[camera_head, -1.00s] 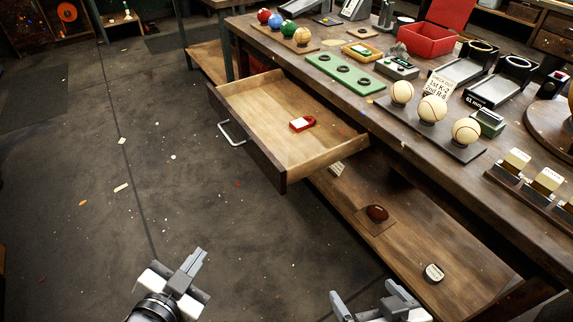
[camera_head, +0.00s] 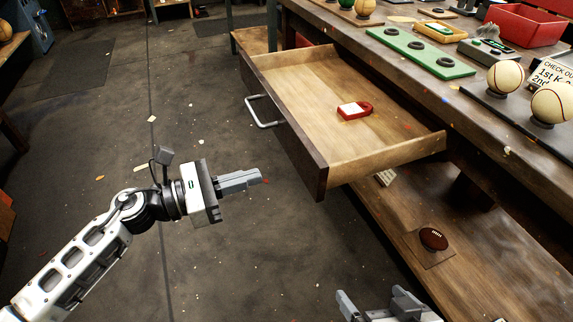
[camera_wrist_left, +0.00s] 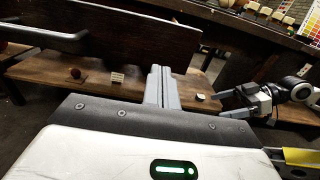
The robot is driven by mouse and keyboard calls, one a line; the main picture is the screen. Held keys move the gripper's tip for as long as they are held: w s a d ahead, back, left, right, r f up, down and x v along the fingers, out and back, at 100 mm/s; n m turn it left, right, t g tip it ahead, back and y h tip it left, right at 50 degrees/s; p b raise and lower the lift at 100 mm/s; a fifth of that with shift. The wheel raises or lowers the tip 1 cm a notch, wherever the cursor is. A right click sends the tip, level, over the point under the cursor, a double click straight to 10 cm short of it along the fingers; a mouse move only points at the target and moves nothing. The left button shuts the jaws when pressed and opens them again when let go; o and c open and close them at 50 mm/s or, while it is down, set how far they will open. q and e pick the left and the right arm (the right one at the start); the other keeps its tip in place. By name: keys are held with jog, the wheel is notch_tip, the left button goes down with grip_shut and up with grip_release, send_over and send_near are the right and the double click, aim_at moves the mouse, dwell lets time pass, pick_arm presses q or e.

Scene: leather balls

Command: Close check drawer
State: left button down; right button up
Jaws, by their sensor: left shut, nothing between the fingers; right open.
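The wooden drawer (camera_head: 310,160) is pulled well out from the workbench, with a metal bar handle (camera_head: 265,112) on its front. A red and white tag-like item (camera_head: 354,110) lies inside it. My left gripper (camera_head: 258,177) is shut and empty, in front of the drawer front and below the handle, apart from both. The left wrist view shows its closed fingers (camera_wrist_left: 161,85) with the drawer front (camera_wrist_left: 100,30) above and to the left. My right gripper (camera_head: 378,300) is open and empty at the bottom edge, near the lower shelf; it also shows in the left wrist view (camera_wrist_left: 245,103).
The workbench top (camera_head: 500,110) holds baseballs (camera_head: 505,77), a green tray (camera_head: 420,52) and a red box (camera_head: 525,22). The floor left of the drawer is clear apart from scraps.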

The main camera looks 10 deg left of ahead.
aim_at(302, 163)
pick_arm(q)
jog(key=x, duration=0.8)
jog(key=shift+a, duration=0.1)
jog(key=shift+w, duration=0.1)
